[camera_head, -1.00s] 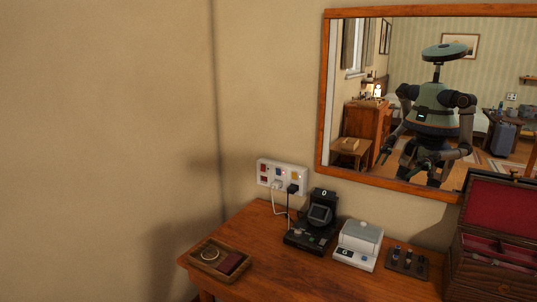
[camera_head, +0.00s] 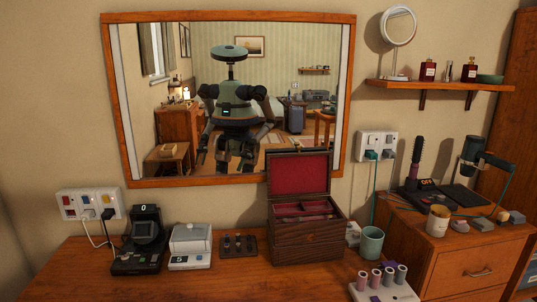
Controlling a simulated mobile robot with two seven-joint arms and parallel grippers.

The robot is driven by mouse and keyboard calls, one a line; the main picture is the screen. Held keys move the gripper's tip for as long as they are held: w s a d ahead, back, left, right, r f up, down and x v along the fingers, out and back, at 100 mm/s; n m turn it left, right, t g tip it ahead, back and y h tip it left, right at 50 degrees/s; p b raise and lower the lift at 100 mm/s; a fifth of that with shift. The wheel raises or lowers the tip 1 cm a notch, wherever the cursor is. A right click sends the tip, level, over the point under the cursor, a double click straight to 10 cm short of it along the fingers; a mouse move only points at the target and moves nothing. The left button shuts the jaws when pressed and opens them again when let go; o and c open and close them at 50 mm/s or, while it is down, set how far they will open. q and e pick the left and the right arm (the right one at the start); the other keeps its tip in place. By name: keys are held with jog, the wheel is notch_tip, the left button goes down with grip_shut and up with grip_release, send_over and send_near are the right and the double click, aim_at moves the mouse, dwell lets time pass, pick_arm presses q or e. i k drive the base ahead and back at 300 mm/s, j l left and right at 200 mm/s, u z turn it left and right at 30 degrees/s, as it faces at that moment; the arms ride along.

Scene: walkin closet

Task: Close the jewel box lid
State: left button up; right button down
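The jewel box (camera_head: 308,240) is a dark wooden chest on the dresser top, right of the middle in the head view. Its lid (camera_head: 299,174) stands open and upright at the back, with a red lining facing me. A red-lined tray (camera_head: 305,208) shows in the open top. Neither of my grippers shows directly in the head view. My reflection in the mirror shows both arms hanging low, too small to tell the state of the grippers.
The mirror (camera_head: 350,100) hangs behind the box. A black device (camera_head: 140,240), a white-grey device (camera_head: 190,247) and a small dark stand (camera_head: 238,245) are left of it. A green cup (camera_head: 371,243) and a roller holder (camera_head: 383,292) are right. The dresser top (camera_head: 225,288) is clear in front.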

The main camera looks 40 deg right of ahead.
aim_at(299, 173)
jog(key=z, duration=1.3)
jog(key=i+l+z, duration=0.4)
jog(key=i, duration=0.05)
